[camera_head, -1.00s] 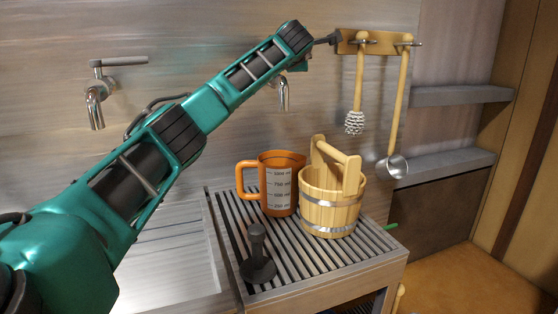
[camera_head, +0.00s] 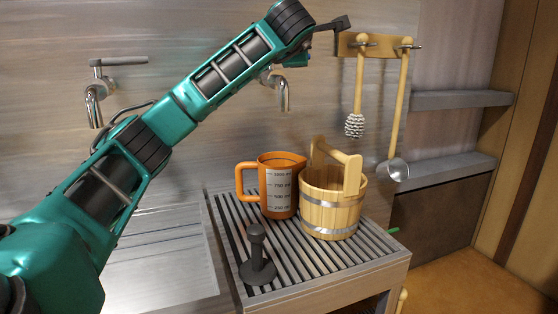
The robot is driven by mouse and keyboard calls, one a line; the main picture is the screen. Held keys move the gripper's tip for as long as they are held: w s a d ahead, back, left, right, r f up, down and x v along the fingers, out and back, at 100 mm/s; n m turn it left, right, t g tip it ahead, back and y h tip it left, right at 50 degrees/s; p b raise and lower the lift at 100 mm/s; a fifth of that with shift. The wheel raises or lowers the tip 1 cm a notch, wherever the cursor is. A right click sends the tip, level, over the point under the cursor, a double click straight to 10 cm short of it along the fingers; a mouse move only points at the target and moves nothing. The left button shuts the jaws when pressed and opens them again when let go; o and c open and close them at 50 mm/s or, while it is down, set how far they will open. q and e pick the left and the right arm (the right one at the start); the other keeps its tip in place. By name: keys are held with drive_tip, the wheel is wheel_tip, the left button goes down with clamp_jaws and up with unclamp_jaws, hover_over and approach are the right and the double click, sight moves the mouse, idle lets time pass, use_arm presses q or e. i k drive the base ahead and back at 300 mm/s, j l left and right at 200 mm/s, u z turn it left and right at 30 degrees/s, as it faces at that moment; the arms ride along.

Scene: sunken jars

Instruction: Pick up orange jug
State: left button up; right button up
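The orange jug (camera_head: 268,201) stands upright on the slatted rack, its handle to the left and a white measuring scale on its front. The wooden bucket stands close to its right and slightly in front. My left arm comes in from the left and reaches up across the wall. The dark end of my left gripper (camera_head: 340,23) shows at the upper middle, high above the jug and apart from it. Its fingers are too small and too side-on to tell open from shut. My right gripper is not in view.
The slatted rack (camera_head: 314,262) also holds the wooden bucket (camera_head: 330,212) and a black plunger-like object (camera_head: 257,262). A brush (camera_head: 356,110) and a ladle (camera_head: 396,130) hang on the wall. Two taps are on the wall, one (camera_head: 95,100) at left. A sink lies left of the rack.

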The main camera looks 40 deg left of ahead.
sight(278, 198)
drive_tip(key=u, duration=1.3)
drive_tip(key=k+l, duration=0.25)
